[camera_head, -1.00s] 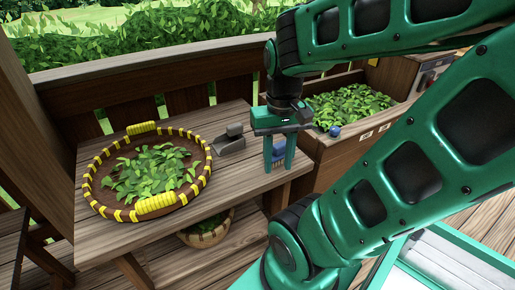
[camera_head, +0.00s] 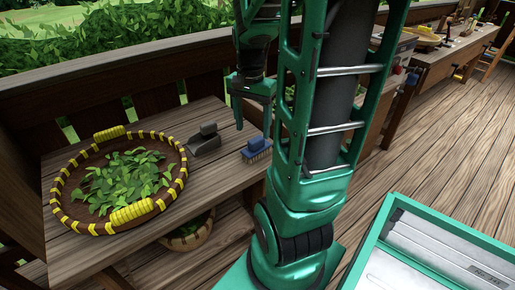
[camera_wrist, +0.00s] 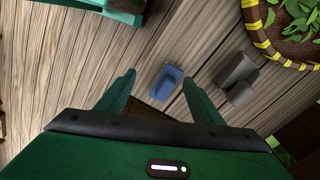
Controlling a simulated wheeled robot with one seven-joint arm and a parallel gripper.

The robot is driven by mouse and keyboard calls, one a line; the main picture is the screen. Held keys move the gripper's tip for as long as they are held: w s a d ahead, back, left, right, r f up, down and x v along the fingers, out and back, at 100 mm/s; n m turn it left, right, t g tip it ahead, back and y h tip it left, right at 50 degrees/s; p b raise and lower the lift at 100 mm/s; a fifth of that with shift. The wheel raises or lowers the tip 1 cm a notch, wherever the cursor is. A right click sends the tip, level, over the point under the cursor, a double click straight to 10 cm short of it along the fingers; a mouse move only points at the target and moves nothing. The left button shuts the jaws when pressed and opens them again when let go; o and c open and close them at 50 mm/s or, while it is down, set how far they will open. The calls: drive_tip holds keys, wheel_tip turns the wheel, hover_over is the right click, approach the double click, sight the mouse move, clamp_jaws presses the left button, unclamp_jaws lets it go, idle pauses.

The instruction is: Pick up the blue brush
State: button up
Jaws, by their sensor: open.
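The blue brush (camera_head: 256,149) lies on the wooden table near its right edge, bristles down, with its blue back up. It also shows in the wrist view (camera_wrist: 166,82), between and beyond my fingertips. My gripper (camera_head: 254,118) is open and empty, its fingers pointing down, above the table by the brush. In the wrist view my gripper (camera_wrist: 158,85) has its two green fingers spread wide, and neither finger touches the brush.
A grey scoop-like tool (camera_head: 205,140) lies left of the brush. A round basket (camera_head: 68,215) of green leaves with yellow handles fills the table's left part. Another basket (camera_head: 190,238) sits below. A wooden railing runs behind. A green-framed box (camera_head: 372,262) is at lower right.

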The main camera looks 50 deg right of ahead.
sight(257, 146)
drive_tip(key=w+d+f+m, duration=0.1)
drive_tip(key=d, duration=0.1)
drive_tip(key=w+d+f+m, duration=0.2)
drive_tip(key=d+m, duration=0.1)
drive_tip(key=shift+w+d, duration=0.15)
drive_tip(key=shift+d, duration=0.2)
wheel_tip(257, 146, down, 5)
drive_tip(key=shift+d+f, duration=0.1)
drive_tip(key=shift+f, duration=2.8)
drive_tip(key=shift+c, duration=0.2)
clamp_jaws()
